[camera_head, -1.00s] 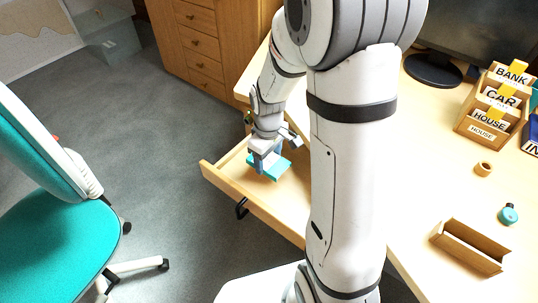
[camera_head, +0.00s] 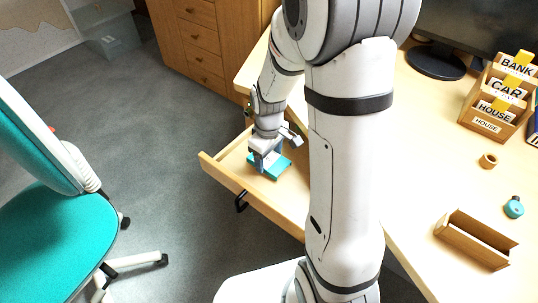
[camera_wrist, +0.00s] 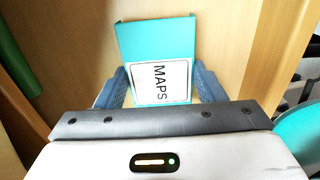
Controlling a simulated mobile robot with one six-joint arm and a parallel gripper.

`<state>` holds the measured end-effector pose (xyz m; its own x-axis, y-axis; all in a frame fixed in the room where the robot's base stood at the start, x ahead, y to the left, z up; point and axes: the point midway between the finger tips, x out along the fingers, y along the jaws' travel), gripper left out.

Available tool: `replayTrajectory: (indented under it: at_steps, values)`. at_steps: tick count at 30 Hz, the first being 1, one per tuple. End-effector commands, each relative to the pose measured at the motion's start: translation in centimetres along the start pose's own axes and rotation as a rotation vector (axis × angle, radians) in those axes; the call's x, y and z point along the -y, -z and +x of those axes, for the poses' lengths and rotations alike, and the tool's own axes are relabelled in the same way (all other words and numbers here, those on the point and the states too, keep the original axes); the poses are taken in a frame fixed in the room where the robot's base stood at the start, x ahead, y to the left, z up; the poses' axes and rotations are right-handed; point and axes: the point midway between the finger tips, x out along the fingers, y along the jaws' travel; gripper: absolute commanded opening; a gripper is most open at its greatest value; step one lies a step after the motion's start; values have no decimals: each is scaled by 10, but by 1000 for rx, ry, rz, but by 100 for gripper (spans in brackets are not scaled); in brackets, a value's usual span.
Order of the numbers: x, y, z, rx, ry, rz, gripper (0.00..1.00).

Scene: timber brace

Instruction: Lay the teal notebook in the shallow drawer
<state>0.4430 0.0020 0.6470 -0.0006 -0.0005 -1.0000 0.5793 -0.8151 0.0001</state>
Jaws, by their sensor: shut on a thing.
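The teal notebook (camera_head: 270,172) is inside the open shallow drawer (camera_head: 222,177), low over its floor. In the wrist view the notebook (camera_wrist: 142,38) shows a white label reading MAPS. My gripper (camera_head: 262,160) is shut on the notebook, with a blue finger on each side of it; in the wrist view the fingers (camera_wrist: 158,88) flank the label. I cannot tell whether the notebook touches the drawer floor (camera_wrist: 90,60). My arm hides the drawer's right part.
The desk carries a wooden card rack (camera_head: 497,97), a small wooden ring (camera_head: 488,161), a teal bottle (camera_head: 514,207) and an open wooden holder (camera_head: 474,241). A teal chair (camera_head: 58,240) stands left. Floor between chair and drawer is clear.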

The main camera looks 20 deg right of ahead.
Motion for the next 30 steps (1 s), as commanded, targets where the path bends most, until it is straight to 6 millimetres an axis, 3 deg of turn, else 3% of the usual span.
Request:
replayTrajectory:
  at_steps: [16,17,25,30]
  values:
    - [0,0,6,0,0,1,40]
    - [0,0,6,0,0,1,65]
    - [-1,0,6,0,0,2,87]
    - [-1,0,6,0,0,3,88]
